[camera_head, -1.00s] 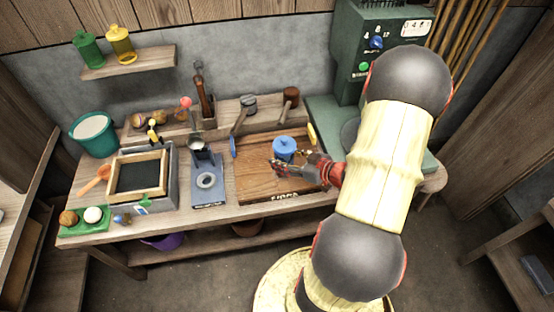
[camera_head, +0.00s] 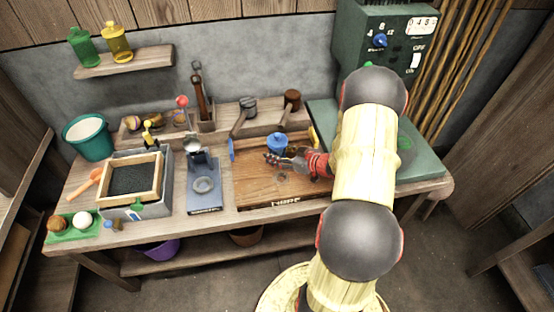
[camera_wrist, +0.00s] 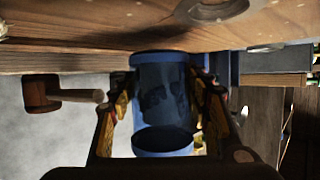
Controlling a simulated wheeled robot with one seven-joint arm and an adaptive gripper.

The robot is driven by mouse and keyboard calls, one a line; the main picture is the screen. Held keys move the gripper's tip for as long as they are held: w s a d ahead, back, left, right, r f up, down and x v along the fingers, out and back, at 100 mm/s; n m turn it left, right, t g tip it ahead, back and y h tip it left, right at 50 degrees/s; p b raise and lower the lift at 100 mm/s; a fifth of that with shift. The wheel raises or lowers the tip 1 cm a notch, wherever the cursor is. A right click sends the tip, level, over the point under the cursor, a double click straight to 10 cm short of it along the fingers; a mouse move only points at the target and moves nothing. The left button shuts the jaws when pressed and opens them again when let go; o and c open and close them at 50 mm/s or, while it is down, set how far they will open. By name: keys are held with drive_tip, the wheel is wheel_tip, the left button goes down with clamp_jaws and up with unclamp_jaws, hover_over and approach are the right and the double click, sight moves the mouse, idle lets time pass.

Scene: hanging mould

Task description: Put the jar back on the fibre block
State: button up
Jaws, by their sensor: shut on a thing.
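The blue lidded jar (camera_head: 277,143) is at the back of the fibre block (camera_head: 255,190), a brown wooden board with lettering on its front edge. My gripper (camera_head: 272,158) reaches in from the right, low over the block. In the wrist view, the jar (camera_wrist: 161,105) stands between my two fingers, and my gripper (camera_wrist: 160,120) is shut on it. That view is upside down, with the block's wood along the top. The jar's base is close to the wood; I cannot tell if it touches. A round hollow (camera_head: 282,178) shows in the block's surface.
A mallet (camera_head: 290,103) and another tool (camera_head: 245,110) lie behind the block. A blue stand (camera_head: 204,190) is to its left, then a framed screen (camera_head: 131,180). A green machine (camera_head: 385,45) stands at the back right, behind my arm.

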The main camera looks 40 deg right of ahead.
drive_tip(key=shift+f+b, duration=0.35)
drive_tip(key=shift+f, duration=0.6)
drive_tip(key=shift+f, duration=0.15)
drive_tip(key=o, duration=1.5)
drive_tip(key=shift+s+r, duration=0.2)
drive_tip(key=p+v, duration=0.4)
drive_tip(key=v, duration=0.7)
drive_tip(key=shift+s+d+p, duration=0.1)
drive_tip(key=shift+s+p, duration=0.25)
drive_tip(key=shift+p, duration=0.05)
